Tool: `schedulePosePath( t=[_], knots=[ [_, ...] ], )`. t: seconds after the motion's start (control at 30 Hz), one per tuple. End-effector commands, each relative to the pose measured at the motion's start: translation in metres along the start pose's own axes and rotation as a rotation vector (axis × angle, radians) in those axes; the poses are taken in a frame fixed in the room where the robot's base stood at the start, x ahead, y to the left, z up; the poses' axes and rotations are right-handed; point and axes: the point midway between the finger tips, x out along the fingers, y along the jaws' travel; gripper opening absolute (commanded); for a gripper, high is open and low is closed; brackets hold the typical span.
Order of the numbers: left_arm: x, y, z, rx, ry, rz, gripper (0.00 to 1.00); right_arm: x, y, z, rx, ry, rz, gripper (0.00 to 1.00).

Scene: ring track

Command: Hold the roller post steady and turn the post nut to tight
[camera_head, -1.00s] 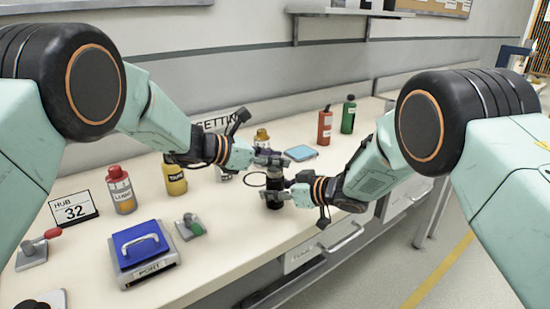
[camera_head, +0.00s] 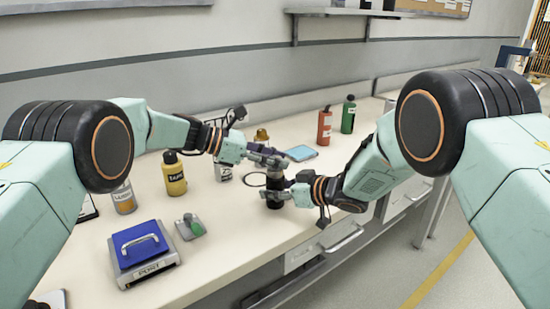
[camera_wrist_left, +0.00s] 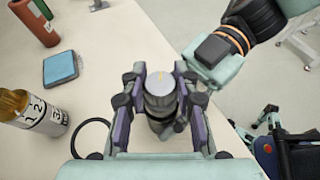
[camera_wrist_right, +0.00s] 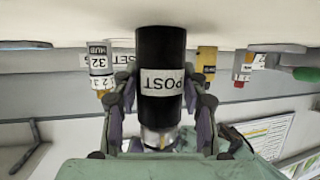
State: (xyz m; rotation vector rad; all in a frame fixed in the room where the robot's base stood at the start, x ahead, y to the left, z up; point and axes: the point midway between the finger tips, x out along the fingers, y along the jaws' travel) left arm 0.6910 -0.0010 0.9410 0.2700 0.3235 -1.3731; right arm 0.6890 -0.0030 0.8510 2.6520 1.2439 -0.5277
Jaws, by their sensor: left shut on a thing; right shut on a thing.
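The roller post (camera_head: 273,190) is a dark upright cylinder near the front edge of the bench. In the right wrist view it shows upside down as a black cylinder (camera_wrist_right: 161,50) with a "POST" label. My right gripper (camera_head: 283,196) is shut on the post from the right, with fingers on both sides of it. The post nut (camera_wrist_left: 161,84) has a round grey top with a yellowish mark, seen from above in the left wrist view. My left gripper (camera_head: 274,162) is shut on the nut at the post's top, mostly hiding it in the head view.
A blue-topped box (camera_head: 140,245) marked "PORT" and a green-knobbed block (camera_head: 190,227) stand front left. A yellow bottle (camera_head: 174,178) stands behind them. A black ring (camera_wrist_left: 92,138) and a blue pad (camera_head: 301,153) lie close by. Red (camera_head: 324,128) and green (camera_head: 348,115) bottles stand farther back.

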Motion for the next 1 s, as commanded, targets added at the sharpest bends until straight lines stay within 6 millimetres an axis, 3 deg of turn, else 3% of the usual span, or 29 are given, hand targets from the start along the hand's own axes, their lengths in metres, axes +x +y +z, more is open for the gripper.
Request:
schedulePosePath(
  t=[0.57,0.6,0.87,1.0],
  knots=[
    [-0.0001,-0.0014,0.0016,0.020,0.002,-0.045,0.00,0.0010,-0.0024,0.0013,-0.006,-0.004,-0.005,0.02],
    [-0.0001,-0.0014,0.0016,0.020,0.002,-0.045,0.32,0.0010,-0.0023,0.0013,-0.006,-0.004,-0.005,0.02],
    [-0.0004,-0.0011,0.0004,0.019,0.003,-0.044,0.54,0.0007,-0.0018,0.0012,-0.003,-0.003,-0.004,0.02],
    [-0.0005,-0.0010,-0.0001,0.018,0.003,-0.043,0.54,0.0005,-0.0015,0.0012,-0.002,-0.003,-0.003,0.02]
  ],
)
